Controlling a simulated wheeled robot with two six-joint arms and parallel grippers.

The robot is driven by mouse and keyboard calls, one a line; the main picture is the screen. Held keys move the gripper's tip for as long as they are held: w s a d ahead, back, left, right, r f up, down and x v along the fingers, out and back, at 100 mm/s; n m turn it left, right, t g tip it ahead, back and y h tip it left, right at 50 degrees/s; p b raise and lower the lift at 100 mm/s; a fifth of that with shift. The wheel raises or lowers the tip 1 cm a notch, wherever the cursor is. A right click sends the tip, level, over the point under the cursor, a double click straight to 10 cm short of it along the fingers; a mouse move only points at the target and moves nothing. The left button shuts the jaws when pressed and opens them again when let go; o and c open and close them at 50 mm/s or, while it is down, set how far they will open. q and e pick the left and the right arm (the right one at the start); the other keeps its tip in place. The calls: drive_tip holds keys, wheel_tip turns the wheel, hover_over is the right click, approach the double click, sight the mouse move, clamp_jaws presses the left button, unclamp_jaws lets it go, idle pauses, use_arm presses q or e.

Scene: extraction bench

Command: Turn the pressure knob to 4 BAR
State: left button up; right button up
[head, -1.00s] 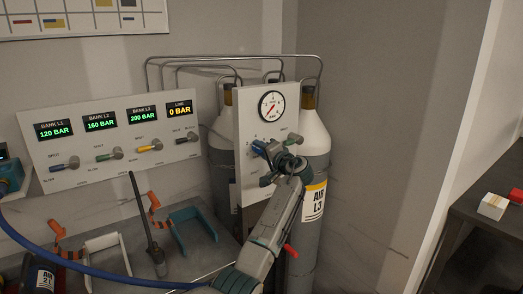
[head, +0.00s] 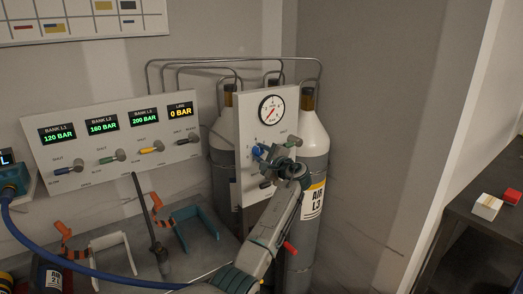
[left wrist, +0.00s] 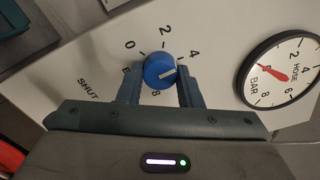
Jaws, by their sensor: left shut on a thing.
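The blue pressure knob (left wrist: 159,68) sits on a white panel (left wrist: 100,60) with a printed scale. In the left wrist view its white pointer line points right, roughly between the 4 and the partly hidden part of the scale near my right-hand finger. My left gripper (left wrist: 158,88) has one finger on each side of the knob and is shut on it. In the head view the left gripper (head: 268,158) covers part of the knob (head: 257,150). The hose gauge (left wrist: 278,70) has a red needle; it also shows in the head view (head: 272,110). My right gripper is not in view.
A bank panel (head: 60,175) with lit displays and several levers stands left; its line display (head: 180,111) reads 0 BAR. Grey gas cylinders (head: 312,150) stand behind the knob panel. A blue hose (head: 100,273) crosses the lower left. A dark table (head: 480,225) is at right.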

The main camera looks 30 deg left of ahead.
use_arm(q)
drive_tip(key=shift+f+m+p, duration=0.1)
drive_tip(key=shift+m+p, duration=0.2)
drive_tip(key=shift+m, duration=0.4)
drive_tip(key=o, duration=1)
drive_tip(key=b+v, duration=0.4)
drive_tip(key=v, duration=0.7)
drive_tip(key=shift+b, duration=0.35)
